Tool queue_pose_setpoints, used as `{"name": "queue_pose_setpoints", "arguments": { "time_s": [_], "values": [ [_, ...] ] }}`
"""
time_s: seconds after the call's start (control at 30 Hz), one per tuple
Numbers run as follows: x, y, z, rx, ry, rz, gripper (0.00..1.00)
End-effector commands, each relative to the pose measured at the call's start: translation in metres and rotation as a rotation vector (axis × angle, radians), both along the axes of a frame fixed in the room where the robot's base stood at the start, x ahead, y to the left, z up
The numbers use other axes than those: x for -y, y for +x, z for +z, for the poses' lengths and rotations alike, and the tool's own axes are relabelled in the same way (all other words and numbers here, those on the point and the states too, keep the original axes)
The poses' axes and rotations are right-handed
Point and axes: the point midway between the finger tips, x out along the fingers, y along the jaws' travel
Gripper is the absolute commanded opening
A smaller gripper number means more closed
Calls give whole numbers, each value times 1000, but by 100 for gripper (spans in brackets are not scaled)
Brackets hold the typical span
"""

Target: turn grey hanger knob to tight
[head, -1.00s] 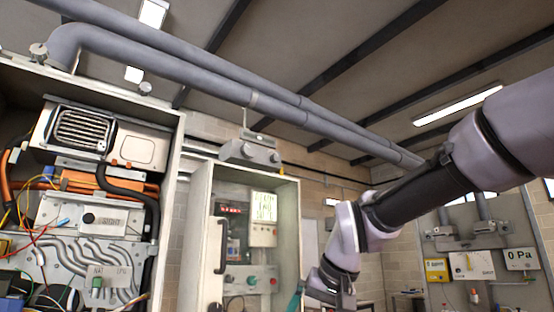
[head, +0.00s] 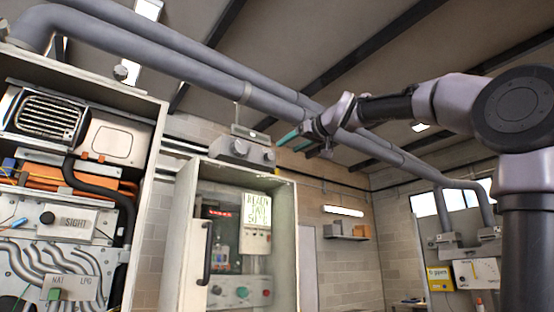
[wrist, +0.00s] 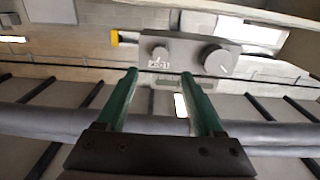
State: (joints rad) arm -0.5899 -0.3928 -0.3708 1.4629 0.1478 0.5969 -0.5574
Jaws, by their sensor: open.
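A grey hanger box (head: 240,151) with rounded knobs on its front is fixed high on the brick wall, above the open cabinet and below the pipes. In the wrist view the box (wrist: 190,66) shows a large round grey knob (wrist: 217,60) with a pale pointer mark and a smaller knob (wrist: 160,53) above a small label, whose text I cannot read surely. My gripper (head: 285,139) is open and empty, a little right of the box, its green fingers pointing left towards it. In the wrist view its fingertips (wrist: 159,75) stand apart, in front of the box without visible contact.
Thick grey pipes (head: 190,72) run along the ceiling close to my gripper. An open cabinet (head: 285,230) with a display and buttons stands below the box. A heater cabinet (head: 150,190) fills the left. A yellow gauge (head: 439,278) hangs at the lower right.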

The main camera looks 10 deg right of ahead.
Motion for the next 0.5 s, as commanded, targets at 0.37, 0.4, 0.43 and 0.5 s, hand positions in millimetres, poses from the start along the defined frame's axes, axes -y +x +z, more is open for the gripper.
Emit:
{"name": "queue_pose_setpoints", "arguments": {
  "time_s": [0.37, 0.4, 0.43, 0.5],
  "values": [
    [-26, 58, -1, -2, -2, 2, 69],
    [-28, 65, -1, -2, -2, 1, 69],
    [-30, 69, -1, -3, -1, 1, 69],
    [-34, 79, -1, -2, -2, 1, 69]
  ]
}}
